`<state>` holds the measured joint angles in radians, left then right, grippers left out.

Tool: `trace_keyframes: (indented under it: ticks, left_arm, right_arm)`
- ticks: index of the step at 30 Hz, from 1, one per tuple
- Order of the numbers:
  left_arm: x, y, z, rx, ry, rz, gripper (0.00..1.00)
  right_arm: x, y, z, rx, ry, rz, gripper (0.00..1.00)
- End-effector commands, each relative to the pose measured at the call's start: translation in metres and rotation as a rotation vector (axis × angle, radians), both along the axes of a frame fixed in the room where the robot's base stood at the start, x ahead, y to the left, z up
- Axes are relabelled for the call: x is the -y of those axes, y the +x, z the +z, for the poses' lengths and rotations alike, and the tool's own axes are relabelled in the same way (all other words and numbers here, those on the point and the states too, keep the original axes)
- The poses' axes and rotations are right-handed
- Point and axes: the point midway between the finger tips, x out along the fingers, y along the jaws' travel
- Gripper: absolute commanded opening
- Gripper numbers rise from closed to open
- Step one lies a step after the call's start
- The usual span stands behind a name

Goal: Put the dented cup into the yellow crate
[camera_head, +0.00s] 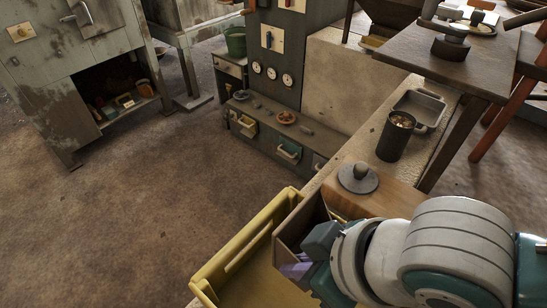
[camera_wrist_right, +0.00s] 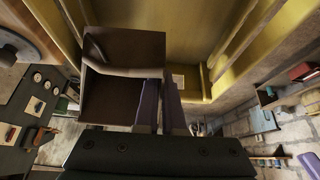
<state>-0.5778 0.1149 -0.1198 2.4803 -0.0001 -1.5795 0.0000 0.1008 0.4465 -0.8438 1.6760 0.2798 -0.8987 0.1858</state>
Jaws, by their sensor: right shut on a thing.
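My right gripper (camera_wrist_right: 162,108) is shut on the wall of a brown, square, open-topped container (camera_wrist_right: 108,98). A pale curved band crosses its inside. In the head view the brown container (camera_head: 290,232) is tilted at the right edge of the yellow crate (camera_head: 231,251), partly hidden by my right gripper (camera_head: 303,262). The yellow crate also shows behind it in the wrist view (camera_wrist_right: 195,85). I cannot tell whether the brown container touches the crate, or whether it is the dented cup. A dark mug (camera_head: 394,141) with small things inside stands upright on the ledge. My left gripper is out of view.
A grey tray (camera_head: 420,105) sits behind the mug. A dark table (camera_head: 425,58) stands at upper right. The floor left of the crate is clear.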

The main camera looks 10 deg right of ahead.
Motion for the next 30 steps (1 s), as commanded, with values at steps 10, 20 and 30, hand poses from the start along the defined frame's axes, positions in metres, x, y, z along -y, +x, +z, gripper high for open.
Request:
trace_keyframes:
  ticks: [10,20,30]
  left_arm:
    - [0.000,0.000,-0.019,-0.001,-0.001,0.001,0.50]
    - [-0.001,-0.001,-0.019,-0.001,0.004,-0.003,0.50]
    - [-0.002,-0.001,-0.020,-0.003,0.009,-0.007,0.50]
  right_arm:
    - [0.000,0.000,-0.043,0.000,0.000,0.000,0.00]
    - [0.000,0.001,-0.045,0.002,0.001,0.000,0.00]
    - [0.000,0.000,-0.047,0.000,0.000,0.000,0.33]
